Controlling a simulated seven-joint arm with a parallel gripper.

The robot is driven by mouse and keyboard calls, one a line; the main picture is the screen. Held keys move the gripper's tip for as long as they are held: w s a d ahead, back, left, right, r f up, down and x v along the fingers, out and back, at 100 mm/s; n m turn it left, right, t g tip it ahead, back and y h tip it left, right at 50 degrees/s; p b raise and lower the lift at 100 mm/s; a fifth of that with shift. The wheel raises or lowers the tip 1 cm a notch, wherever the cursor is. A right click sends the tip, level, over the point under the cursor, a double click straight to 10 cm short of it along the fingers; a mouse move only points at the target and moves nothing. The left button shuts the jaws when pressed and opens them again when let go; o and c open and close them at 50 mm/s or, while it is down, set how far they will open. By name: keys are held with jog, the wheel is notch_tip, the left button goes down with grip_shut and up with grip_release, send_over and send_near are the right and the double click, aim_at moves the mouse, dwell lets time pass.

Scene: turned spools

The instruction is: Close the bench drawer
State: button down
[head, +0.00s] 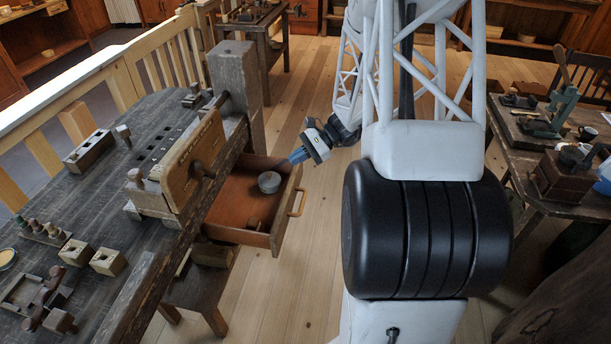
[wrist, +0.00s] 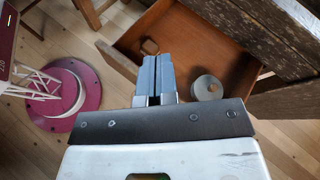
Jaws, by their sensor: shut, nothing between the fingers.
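The bench drawer (head: 235,200) is pulled well out from the dark wooden bench (head: 115,150). In the wrist view the drawer's reddish inside (wrist: 205,35) shows beyond my fingers. My gripper (head: 292,159) is near the drawer's far front corner, apparently above its rim. Its blue fingers (wrist: 158,58) are shut together and hold nothing. I cannot tell whether they touch the drawer. The handle is not clearly visible in the wrist view.
A grey round tin (head: 269,182) and a small wooden block (head: 253,224) lie in the drawer. A wooden vise jaw (head: 190,165) stands at the bench edge. Clear plank floor (head: 300,285) lies right of the drawer. Another work table (head: 535,165) stands at the right.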

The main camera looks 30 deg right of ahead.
jog(key=w+d+f+m+t+y, duration=0.15)
jog(key=d+f+m+t, duration=0.3)
jog(key=d+f, duration=0.55)
jog(key=m+t+h, duration=0.2)
jog(key=m+t, duration=0.4)
send_near(299, 174)
jog(key=w+d+v, duration=0.1)
jog(key=v, duration=0.6)
jog(key=shift+a+f+g, duration=0.1)
jog(key=shift+a+g, duration=0.15)
jog(key=shift+w, duration=0.1)
jog(key=shift+x, duration=7.05)
jog(key=shift+a, duration=0.2)
jog(key=x, duration=2.3)
jog(key=shift+w+a+r, duration=0.1)
jog(key=shift+a+r, duration=0.15)
jog(key=shift+a, duration=0.05)
